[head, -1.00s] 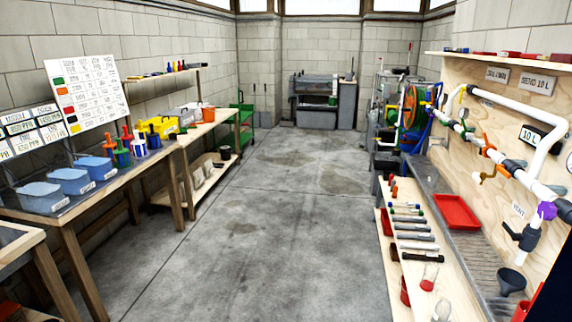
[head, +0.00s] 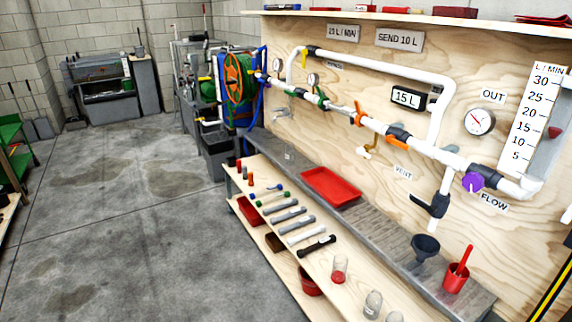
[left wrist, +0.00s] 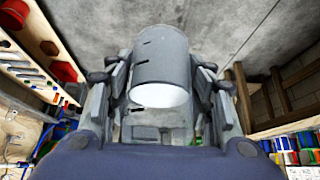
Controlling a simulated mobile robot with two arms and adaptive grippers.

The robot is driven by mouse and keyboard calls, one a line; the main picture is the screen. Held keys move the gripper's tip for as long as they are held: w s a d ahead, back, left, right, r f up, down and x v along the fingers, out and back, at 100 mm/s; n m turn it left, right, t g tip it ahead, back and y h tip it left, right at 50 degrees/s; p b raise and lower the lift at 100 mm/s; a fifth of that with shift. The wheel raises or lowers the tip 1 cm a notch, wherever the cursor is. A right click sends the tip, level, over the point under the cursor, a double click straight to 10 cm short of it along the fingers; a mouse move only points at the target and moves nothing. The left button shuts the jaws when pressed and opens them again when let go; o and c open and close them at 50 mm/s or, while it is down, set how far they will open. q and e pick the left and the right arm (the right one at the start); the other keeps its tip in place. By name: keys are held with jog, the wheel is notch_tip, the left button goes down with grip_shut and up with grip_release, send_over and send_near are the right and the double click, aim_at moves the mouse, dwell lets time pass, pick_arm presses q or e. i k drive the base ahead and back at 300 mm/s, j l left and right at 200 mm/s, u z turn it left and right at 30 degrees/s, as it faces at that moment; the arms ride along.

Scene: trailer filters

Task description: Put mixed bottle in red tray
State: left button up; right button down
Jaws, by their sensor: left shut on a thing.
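My left gripper (left wrist: 163,95) shows only in the left wrist view. It is shut on a grey cylindrical bottle (left wrist: 163,55) with short dark marks on its side and a bright white end facing the camera. The fingers press on both sides of it. A shallow red tray (head: 331,187) lies on the grey ledge below the pipe board in the head view. It looks empty. Neither gripper is in the head view, and my right gripper is in no view.
Beside the ledge, a wooden bench (head: 330,258) holds several grey tools, clear jars (head: 372,304) and small parts. A black funnel (head: 425,248) and a red cup (head: 456,278) stand right of the tray. White pipes (head: 400,143) run above it. The concrete floor (head: 120,240) at left is clear.

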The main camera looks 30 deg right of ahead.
aim_at(338, 195)
jog(key=i+z, duration=0.4)
jog(key=i+j+z, duration=0.1)
jog(key=i+z, duration=0.25)
jog(key=i, duration=0.2)
jog(key=i+j+z, duration=0.2)
jog(key=i+z, duration=0.2)
jog(key=i+l+z, duration=0.1)
jog(key=i+z, duration=0.15)
jog(key=z, duration=0.15)
jog(key=i+z, duration=0.2)
jog(key=z, duration=0.25)
jog(key=i+z, duration=0.25)
jog(key=z, duration=0.15)
jog(key=i+j+z, duration=0.2)
jog(key=z, duration=0.2)
